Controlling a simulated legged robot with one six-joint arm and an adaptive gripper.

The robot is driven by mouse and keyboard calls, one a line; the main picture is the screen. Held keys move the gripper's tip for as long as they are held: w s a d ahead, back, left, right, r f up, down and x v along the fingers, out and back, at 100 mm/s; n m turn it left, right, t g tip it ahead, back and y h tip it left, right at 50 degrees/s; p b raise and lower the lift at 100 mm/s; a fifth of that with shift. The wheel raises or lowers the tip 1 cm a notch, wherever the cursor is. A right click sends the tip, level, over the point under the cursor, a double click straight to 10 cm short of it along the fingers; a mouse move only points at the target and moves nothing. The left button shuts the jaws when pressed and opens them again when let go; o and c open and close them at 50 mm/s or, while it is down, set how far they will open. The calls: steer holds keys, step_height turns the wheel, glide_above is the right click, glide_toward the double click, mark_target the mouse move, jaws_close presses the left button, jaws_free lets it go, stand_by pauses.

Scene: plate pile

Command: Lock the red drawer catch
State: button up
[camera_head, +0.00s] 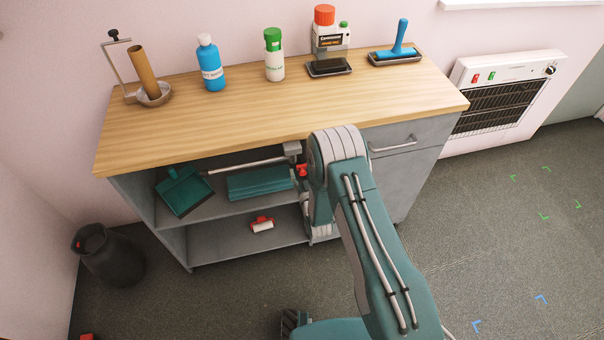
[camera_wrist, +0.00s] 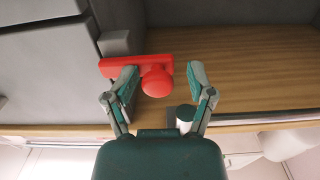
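The red drawer catch (camera_wrist: 118,67) is a red bar with a round knob (camera_wrist: 157,82), seen in the wrist view beside a grey cabinet panel. A small part of red (camera_head: 302,169) shows in the head view beside my arm, at the cabinet's open shelf side. My gripper (camera_wrist: 164,76) is open, with one finger on each side of the knob. The left finger overlaps the bar in the picture; I cannot tell whether it touches. The grey drawer (camera_head: 393,150) has a metal handle and looks shut.
The wooden worktop (camera_head: 230,122) holds a blue bottle (camera_head: 211,66), a green-capped bottle (camera_head: 274,56), a red-topped dispenser (camera_head: 328,38) and a roller on a tray (camera_head: 395,54). A dustpan (camera_head: 183,190) lies on the shelf. A dark bin (camera_head: 108,256) stands at left. Floor at right is clear.

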steer(key=shift+s+d+f, duration=0.1)
steer(key=shift+s+d, duration=0.1)
steer(key=shift+s, duration=0.25)
steer(key=v, duration=1.1)
steer(key=shift+w+a, duration=0.1)
steer(key=w+d+r+g+h, duration=0.2)
steer(key=w+r, duration=0.5)
steer(key=r, duration=0.4)
steer(key=s+d+r+m+g+h, duration=0.1)
steer(key=d+r+g, duration=0.1)
steer(key=r, duration=0.5)
steer(key=s+d+r+m+g, duration=0.1)
steer(key=d+r, duration=0.1)
steer(key=r, duration=0.4)
steer(key=s+d+r+g+h, duration=0.1)
steer(key=s+d+r+g, duration=0.3)
steer(key=s+r, duration=0.7)
steer(key=s+d+r+g, duration=0.1)
steer(key=s+d+r, duration=0.1)
steer(key=s, duration=0.6)
steer(key=s+d+r+m+g+h, duration=0.1)
steer(key=s+d, duration=0.1)
steer(key=s, duration=0.7)
steer(key=shift+s+r+g, duration=0.3)
steer(key=shift+r+g, duration=0.1)
